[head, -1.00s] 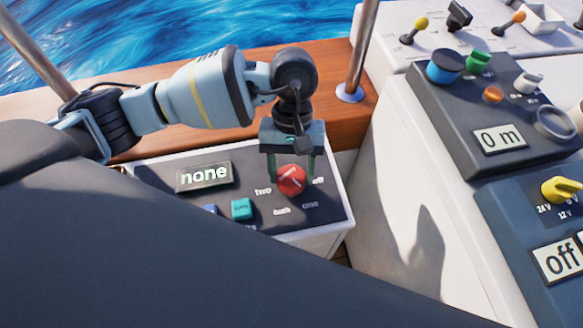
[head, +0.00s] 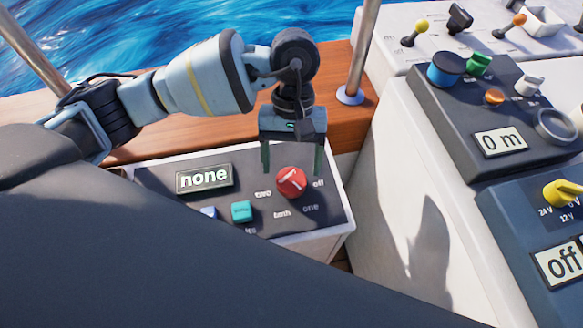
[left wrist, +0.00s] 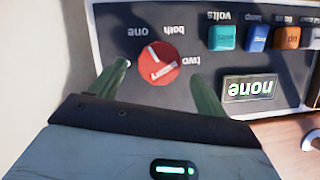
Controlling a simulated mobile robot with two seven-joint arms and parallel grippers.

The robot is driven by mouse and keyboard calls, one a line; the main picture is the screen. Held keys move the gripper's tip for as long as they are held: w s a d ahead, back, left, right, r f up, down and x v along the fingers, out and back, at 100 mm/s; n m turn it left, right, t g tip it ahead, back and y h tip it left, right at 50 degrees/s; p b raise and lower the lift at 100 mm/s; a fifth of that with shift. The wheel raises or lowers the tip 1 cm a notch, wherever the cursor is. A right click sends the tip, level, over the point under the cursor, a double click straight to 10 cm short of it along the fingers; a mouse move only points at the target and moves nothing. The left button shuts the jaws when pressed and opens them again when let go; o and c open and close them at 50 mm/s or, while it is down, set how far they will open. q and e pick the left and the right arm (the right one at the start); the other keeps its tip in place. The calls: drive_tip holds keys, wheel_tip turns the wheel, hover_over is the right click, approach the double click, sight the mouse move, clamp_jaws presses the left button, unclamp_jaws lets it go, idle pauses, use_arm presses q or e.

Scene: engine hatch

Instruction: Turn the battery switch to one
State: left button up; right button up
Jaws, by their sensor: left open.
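The battery switch is a red round knob (head: 291,182) with a white mark, on the dark panel (head: 330,212). Labels "two", "both", "one" and "off" surround it. The white mark seems to slant toward "off" in the head view, but its exact setting is hard to tell. The display (head: 204,177) reads "none". My left gripper (head: 291,167) is open and empty, raised just above the knob, one finger to each side. In the left wrist view the knob (left wrist: 158,63) lies between and beyond the fingertips (left wrist: 160,76). My right gripper is not in view.
A teal button (head: 242,210) and a partly hidden blue button (head: 208,211) sit left of the knob. A white console wall (head: 400,190) rises to the right, with more controls. A metal post (head: 362,50) stands behind on the wooden rail (head: 225,135).

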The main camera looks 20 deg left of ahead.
use_arm(q)
drive_tip(key=v, duration=0.5)
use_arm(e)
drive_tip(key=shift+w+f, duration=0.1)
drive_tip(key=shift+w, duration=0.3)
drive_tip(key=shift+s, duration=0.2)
